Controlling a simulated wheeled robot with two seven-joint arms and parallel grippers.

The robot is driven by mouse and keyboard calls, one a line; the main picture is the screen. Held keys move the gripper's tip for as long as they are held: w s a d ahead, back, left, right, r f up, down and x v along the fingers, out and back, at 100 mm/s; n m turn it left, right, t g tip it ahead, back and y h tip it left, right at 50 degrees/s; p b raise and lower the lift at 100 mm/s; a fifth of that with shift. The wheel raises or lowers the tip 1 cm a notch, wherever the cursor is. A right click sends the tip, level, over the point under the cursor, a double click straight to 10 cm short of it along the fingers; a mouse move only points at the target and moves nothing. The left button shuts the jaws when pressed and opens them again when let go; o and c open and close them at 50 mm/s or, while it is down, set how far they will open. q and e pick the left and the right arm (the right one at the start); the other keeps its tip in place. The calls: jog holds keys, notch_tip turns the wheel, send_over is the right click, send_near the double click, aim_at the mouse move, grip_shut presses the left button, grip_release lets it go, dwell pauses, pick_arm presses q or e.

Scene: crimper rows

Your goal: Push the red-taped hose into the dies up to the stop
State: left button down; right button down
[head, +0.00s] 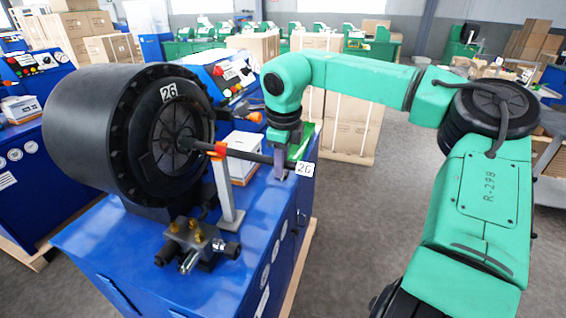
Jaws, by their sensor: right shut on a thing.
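The black hose (247,155) runs level from the middle of the crimper head, with a band of red tape (220,149) just outside the die opening. Its left end is at or inside the dies (184,143); how deep it sits and the stop itself are hidden. A white tag reading 26 (304,169) hangs at the hose's right end. My right gripper (281,160) is shut on the hose near that tagged end. The crimper head (95,125) is a large black drum marked 26. My left gripper is not in view.
The crimper stands on a blue cabinet (130,250). A grey upright support (226,190) stands under the hose. A metal fitting block with brass parts (195,240) sits on the cabinet top in front. A white box (243,150) is behind the hose. Open floor lies to the right.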

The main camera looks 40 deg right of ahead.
aim_at(250, 154)
jog(key=shift+w+a+p, duration=0.35)
jog(key=shift+w+p, duration=0.05)
jog(key=shift+w, duration=0.2)
jog(key=shift+w+a+p, duration=0.3)
jog(key=shift+w+p, duration=0.05)
jog(key=shift+w, duration=0.2)
jog(key=shift+w+a+r+p, duration=0.1)
jog(key=shift+w+a+p, duration=0.25)
jog(key=shift+w, duration=0.4)
jog(key=shift+w+a+p, duration=0.1)
jog(key=shift+w+a, duration=0.35)
jog(key=shift+w, duration=0.35)
jog(key=shift+w+a+r+p, duration=0.1)
jog(key=shift+w+a+p, duration=0.25)
jog(key=shift+w, duration=0.4)
jog(key=shift+w+r+p, duration=0.15)
jog(key=shift+r+p, duration=0.55)
grip_release()
jog(key=shift+f, duration=0.1)
